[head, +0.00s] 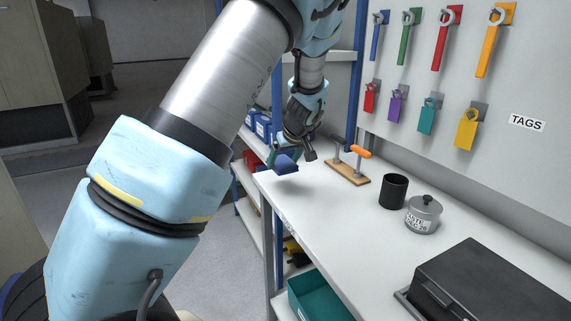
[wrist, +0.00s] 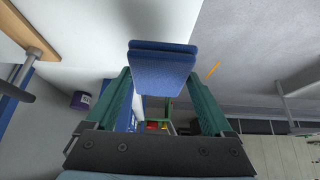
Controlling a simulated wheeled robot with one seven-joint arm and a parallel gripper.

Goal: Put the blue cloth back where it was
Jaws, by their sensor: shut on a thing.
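The blue cloth (wrist: 162,70) is a folded pad held between the green fingers of my gripper (wrist: 165,95) in the wrist view. In the head view the cloth (head: 285,164) hangs just above the far left end of the white bench (head: 330,210). My gripper (head: 290,152) is shut on it, partly hidden by the wrist. I cannot tell whether the cloth touches the bench.
A wooden stand with an orange-handled tool (head: 350,172) is right of the cloth. A black cup (head: 393,191), a grey lidded pot (head: 424,214) and a black case (head: 485,285) stand nearer. Coloured tags (head: 448,40) hang on the wall. Blue bins (head: 263,128) sit on shelves behind.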

